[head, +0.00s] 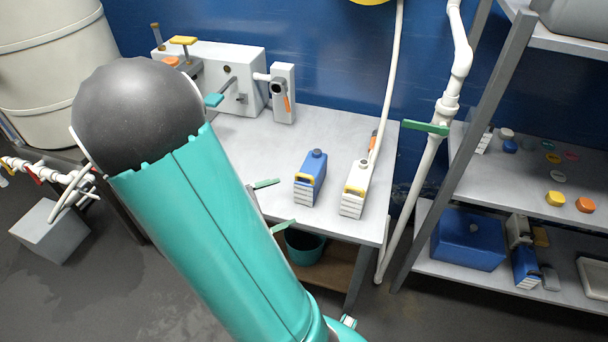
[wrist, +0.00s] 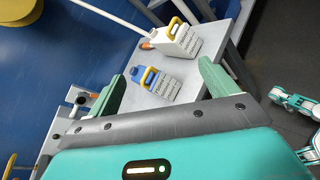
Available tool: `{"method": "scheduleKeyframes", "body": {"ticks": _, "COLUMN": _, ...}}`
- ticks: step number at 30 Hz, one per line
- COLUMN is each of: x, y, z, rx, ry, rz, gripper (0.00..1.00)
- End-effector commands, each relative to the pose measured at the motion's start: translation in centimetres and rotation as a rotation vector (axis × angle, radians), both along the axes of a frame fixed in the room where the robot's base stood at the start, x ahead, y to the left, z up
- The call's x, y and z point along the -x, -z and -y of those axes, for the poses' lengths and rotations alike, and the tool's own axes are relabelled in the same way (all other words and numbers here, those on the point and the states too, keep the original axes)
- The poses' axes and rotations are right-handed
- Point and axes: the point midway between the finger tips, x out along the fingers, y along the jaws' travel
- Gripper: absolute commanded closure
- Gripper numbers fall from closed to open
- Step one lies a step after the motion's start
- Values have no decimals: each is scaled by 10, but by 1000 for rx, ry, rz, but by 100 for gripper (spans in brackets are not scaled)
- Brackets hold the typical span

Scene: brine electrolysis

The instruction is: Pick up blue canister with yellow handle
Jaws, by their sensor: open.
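The blue canister (head: 313,176) with a yellow handle stands upright on the grey table, left of a white canister (head: 357,186) that also has a yellow handle. In the wrist view the blue canister (wrist: 160,87) appears between the two green fingers, with its handle toward the upper part. The white canister (wrist: 184,43) is beyond it in that view. My gripper (head: 274,204) is open and empty by the table's front edge, left of the blue canister and apart from it. My arm hides part of the table's left front.
The table (head: 338,125) carries a grey-white apparatus (head: 225,75) at its back left. A white hose runs up from the white canister. A white pipe (head: 425,165) with a green lever stands at the table's right. Shelves (head: 490,178) hold caps, a blue box (head: 468,240) and another blue canister (head: 524,265).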

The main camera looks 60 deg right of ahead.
Motion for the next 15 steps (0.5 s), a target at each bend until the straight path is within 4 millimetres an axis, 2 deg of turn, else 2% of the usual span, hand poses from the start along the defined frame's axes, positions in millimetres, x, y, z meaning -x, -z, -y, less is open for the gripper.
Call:
{"method": "scheduleKeyframes", "body": {"ticks": 6, "x": 2, "y": 38, "z": 42, "rx": 115, "ry": -201, "rz": -293, "gripper": 15}}
{"method": "scheduleKeyframes", "body": {"ticks": 10, "x": -2, "y": 68, "z": 59, "rx": 150, "ry": -350, "rz": -439, "gripper": 15}}
{"method": "scheduleKeyframes", "body": {"ticks": 15, "x": -4, "y": 110, "z": 70, "rx": 154, "ry": -539, "rz": -578, "gripper": 15}}
